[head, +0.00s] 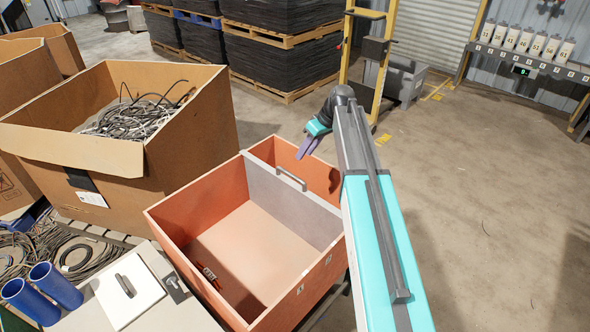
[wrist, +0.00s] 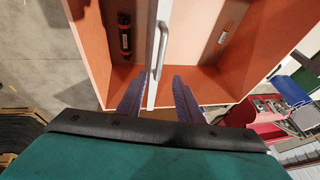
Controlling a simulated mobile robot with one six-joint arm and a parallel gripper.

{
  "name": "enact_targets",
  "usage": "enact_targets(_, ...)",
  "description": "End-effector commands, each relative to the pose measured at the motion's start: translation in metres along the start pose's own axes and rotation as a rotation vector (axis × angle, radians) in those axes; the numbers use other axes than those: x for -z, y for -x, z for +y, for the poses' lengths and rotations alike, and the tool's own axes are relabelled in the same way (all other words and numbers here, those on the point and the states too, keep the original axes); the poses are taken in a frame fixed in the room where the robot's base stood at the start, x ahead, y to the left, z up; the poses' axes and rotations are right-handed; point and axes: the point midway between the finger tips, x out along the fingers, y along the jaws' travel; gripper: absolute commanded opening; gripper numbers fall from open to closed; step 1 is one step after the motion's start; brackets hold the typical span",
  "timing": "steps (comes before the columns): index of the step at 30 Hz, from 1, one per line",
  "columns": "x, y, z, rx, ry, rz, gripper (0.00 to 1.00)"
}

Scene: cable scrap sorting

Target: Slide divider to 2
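The divider (head: 285,195) is a grey panel standing across the orange bin (head: 300,305), with a bar handle (head: 291,179) on its top. It splits the bin into a large near compartment and a narrower far one. My gripper (head: 308,147) has purple fingers and is above the far end of the divider. In the wrist view my gripper (wrist: 159,78) is open, with one finger on each side of the grey handle (wrist: 154,75). Gaps show between the fingers and the handle. Two small labels (head: 300,289) are on the bin's outer wall, too small to read surely.
A small red item (head: 210,275) lies in the near compartment. A dark item with red ends (wrist: 125,35) lies in the other. A cardboard box (head: 170,150) of cable scrap stands left. A table with blue cylinders (head: 55,283) is at lower left.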

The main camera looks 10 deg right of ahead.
Motion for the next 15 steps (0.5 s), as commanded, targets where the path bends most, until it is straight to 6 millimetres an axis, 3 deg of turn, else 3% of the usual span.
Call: enact_targets(15, 0.0, -0.057, 0.0, 0.001, -0.001, -0.002, 0.33)
